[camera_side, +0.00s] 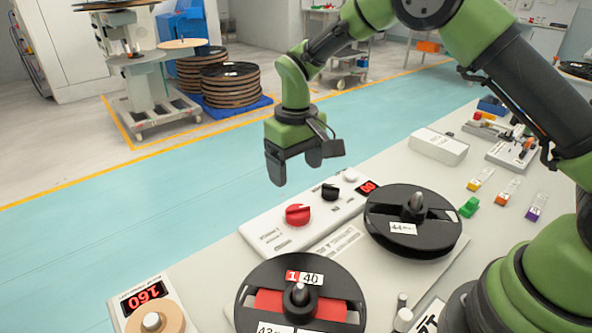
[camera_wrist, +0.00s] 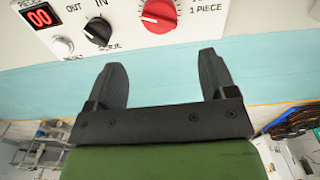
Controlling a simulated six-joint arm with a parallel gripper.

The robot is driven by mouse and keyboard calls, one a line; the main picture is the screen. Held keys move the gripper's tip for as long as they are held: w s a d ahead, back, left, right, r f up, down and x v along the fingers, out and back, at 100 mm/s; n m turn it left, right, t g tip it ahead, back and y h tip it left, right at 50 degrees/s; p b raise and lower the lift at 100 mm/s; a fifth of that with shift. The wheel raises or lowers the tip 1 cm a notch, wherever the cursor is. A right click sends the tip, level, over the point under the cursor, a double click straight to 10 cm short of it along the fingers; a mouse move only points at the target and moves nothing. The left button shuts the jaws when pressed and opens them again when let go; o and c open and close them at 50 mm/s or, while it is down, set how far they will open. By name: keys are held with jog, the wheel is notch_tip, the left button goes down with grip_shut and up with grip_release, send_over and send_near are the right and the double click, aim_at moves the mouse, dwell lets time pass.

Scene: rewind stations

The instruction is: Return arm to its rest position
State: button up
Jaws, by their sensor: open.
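My gripper (camera_side: 293,166) hangs in the air beyond the far edge of the table, above the blue floor strip. Its two dark fingers stand apart with nothing between them, and they also show in the wrist view (camera_wrist: 163,84). The white control box (camera_side: 300,222) with a red knob (camera_side: 298,214), a black knob (camera_side: 330,191) and a red display (camera_side: 367,187) lies below and to the right of my gripper. The wrist view shows the red knob (camera_wrist: 159,14) and the display reading 00 (camera_wrist: 40,17) past the fingertips.
A black reel (camera_side: 410,218) and a reel with red material (camera_side: 300,300) sit on the table (camera_side: 225,262). A white box (camera_side: 438,146), a green clip (camera_side: 469,207) and small coloured pieces lie to the right. A second display (camera_side: 144,293) reads 160. Air around my gripper is clear.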

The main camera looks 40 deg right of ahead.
jog(key=s+d+r+m+t+y, duration=0.15)
jog(key=s+r, duration=0.25)
jog(key=r, duration=0.4)
jog(key=s+d+r+m+t, duration=0.1)
jog(key=s+r+t, duration=0.1)
jog(key=s+r, duration=0.35)
jog(key=s+r+m+t, duration=0.2)
jog(key=s+r, duration=0.3)
jog(key=s, duration=0.9)
jog(key=shift+s+d+r+t, duration=0.15)
jog(key=shift+s+d+t, duration=0.25)
jog(key=shift+t, duration=0.45)
